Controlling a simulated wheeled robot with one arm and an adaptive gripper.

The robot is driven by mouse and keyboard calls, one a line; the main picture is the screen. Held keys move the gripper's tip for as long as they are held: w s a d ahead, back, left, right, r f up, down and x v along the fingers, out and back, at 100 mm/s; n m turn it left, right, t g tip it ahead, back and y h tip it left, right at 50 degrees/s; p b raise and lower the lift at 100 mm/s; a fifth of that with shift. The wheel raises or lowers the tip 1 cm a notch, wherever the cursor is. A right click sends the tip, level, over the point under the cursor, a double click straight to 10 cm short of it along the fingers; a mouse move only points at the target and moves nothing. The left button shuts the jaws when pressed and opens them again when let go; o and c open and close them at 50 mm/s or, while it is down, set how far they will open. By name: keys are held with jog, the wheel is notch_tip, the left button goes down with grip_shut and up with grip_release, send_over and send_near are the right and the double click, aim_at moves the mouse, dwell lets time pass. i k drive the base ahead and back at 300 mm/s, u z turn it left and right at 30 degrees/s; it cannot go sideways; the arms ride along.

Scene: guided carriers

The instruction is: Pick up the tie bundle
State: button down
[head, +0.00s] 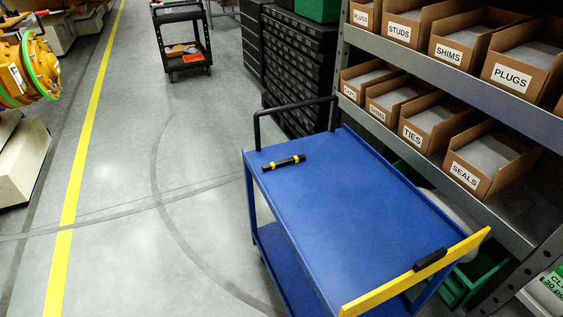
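A short black bundle with yellow bands near its ends (284,163), which looks like the tie bundle, lies flat on the top of a blue cart (345,215). It is near the cart's far left corner, close to the black push handle, and nothing covers it. My gripper is not in view.
A yellow panel (400,283) with a black block (430,259) edges the cart's near end. Shelves with labelled cardboard bins, including a TIES bin (413,135), stand close on the right. Black drawers (295,70) stand behind. Open floor (150,190) lies left.

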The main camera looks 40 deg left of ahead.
aim_at(272, 165)
jog(key=u, duration=1.65)
